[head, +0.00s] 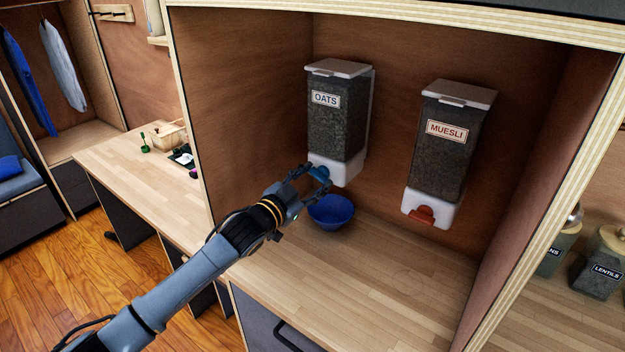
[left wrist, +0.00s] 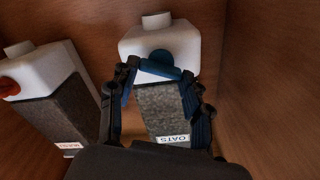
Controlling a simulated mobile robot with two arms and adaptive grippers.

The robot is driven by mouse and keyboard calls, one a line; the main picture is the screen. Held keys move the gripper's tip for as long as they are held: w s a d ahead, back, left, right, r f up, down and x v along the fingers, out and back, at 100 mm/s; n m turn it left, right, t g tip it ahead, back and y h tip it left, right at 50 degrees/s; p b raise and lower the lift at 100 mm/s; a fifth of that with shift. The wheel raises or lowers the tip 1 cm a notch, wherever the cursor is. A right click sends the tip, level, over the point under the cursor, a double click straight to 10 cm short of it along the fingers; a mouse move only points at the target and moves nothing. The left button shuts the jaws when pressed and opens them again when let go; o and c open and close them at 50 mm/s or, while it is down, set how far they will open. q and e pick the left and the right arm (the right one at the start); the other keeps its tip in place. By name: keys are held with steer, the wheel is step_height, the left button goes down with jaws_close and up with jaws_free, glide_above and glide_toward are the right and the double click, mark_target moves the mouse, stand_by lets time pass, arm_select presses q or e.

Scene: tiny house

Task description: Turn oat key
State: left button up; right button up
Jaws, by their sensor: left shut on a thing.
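The oats dispenser (head: 338,118) hangs on the back wall of the cabinet, with an OATS label and a white base. Its blue key (head: 319,173) is at the front of that base. My left gripper (head: 307,177) is shut on the blue key. In the left wrist view the key (left wrist: 157,68) lies between the fingers (left wrist: 157,80), and the dispenser (left wrist: 160,105) appears upside down. A blue bowl (head: 331,211) stands on the counter below the dispenser, partly behind my gripper. My right gripper is in neither view.
The muesli dispenser (head: 445,145) with its red key (head: 422,215) hangs to the right and also shows in the left wrist view (left wrist: 60,105). The counter (head: 385,270) in front is clear. Jars (head: 598,270) stand beyond the right cabinet wall.

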arm_select(q)
steer(key=m, duration=0.3)
steer(key=shift+m, duration=0.4)
steer(key=m, duration=0.4)
steer(key=shift+d+f+p, duration=0.1)
steer(key=shift+p, duration=0.25)
steer(key=m, duration=0.4)
steer(key=shift+f, duration=0.1)
steer(key=m, duration=0.3)
steer(key=shift+m+p, duration=0.3)
steer(key=shift+p, duration=0.1)
steer(key=m, duration=0.3)
steer(key=shift+f+m, duration=0.15)
steer(key=shift+m, duration=0.25)
steer(key=shift+f+m+p, duration=0.15)
steer(key=shift+m+p, duration=1.05)
steer(key=shift+m, duration=4.4)
